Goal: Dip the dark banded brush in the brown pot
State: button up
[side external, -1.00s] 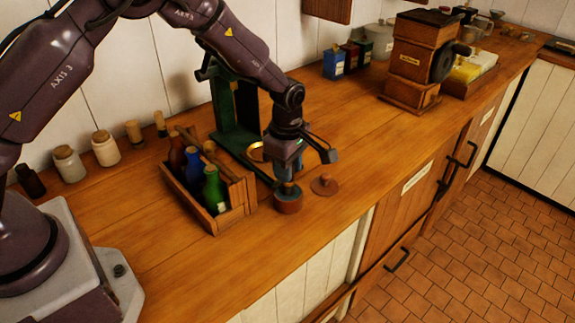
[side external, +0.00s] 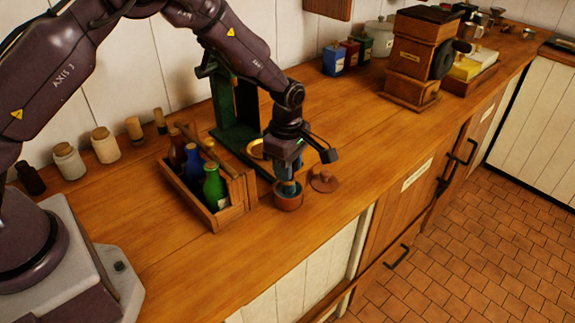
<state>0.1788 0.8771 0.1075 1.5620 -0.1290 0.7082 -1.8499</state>
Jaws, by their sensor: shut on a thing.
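The brown pot (side external: 288,203) stands uncovered on the wooden counter, just right of the bottle crate. A round brown lid with a knob (side external: 323,182) lies on the counter to the right of the pot. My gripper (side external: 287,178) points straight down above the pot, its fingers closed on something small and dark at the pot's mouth. I take this to be the brush, but its bands and bristles are hidden by the fingers and the pot wall. The lower end of what I hold appears to be inside the rim; whether it touches the bottom cannot be seen.
A wooden crate (side external: 231,217) with several coloured bottles stands close left of the pot. A green stand (side external: 233,125) with a brass pan (side external: 256,149) is behind my gripper. A coffee grinder (side external: 412,72) is farther right. The counter's front edge is near; its middle right is clear.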

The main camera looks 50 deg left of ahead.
dwell(0.5)
jog(key=shift+r, duration=3.45)
